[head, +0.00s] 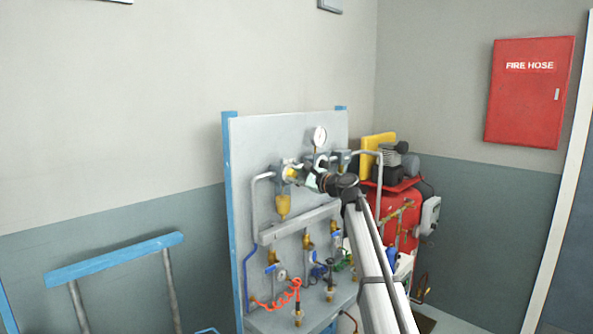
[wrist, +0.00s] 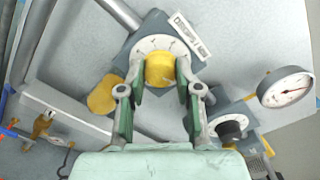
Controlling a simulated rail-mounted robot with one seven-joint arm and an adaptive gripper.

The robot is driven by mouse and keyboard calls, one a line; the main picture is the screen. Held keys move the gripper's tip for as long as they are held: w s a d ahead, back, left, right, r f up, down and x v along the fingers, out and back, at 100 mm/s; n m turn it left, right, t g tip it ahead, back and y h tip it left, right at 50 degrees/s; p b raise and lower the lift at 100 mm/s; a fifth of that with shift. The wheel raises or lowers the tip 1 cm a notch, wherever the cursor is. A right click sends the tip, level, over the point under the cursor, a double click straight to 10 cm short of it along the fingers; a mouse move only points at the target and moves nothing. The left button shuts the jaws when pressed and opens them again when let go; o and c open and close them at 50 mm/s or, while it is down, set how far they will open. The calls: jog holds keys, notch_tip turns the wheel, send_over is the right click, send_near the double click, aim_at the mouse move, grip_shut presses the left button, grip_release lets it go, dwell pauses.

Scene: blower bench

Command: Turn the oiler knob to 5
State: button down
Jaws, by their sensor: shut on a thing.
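The oiler knob (wrist: 160,70) is a round yellow knob on a grey housing (wrist: 122,62), seen in the wrist view. A white dial (wrist: 146,45) with dark marks surrounds it, partly covered by my fingers. I cannot read the numbers or tell the knob's setting. My gripper (wrist: 159,82) is shut on the knob, one green-padded finger on each side. In the head view my gripper (head: 296,173) reaches the oiler from the right. The yellow bowl (head: 283,206) hangs below it, and the knob is mostly hidden there.
A pressure gauge (wrist: 287,88) and a second unit with a black knob (wrist: 230,127) are close on the right in the wrist view. A grey pipe (wrist: 118,12) enters the oiler housing. A grey rail (head: 297,222) with valves and hoses runs below. A red compressor (head: 393,205) stands right.

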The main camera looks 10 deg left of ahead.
jog(key=m+p, duration=0.1)
jog(key=m, duration=0.1)
jog(key=m+p, duration=0.2)
jog(key=shift+r, duration=0.3)
jog(key=shift+w+f+m+p, duration=0.1)
jog(key=shift+m+p, duration=0.6)
jog(key=shift+m, duration=0.2)
jog(key=shift+f, duration=0.1)
jog(key=c, duration=0.8)
grip_release()
jog(key=v, duration=1.2)
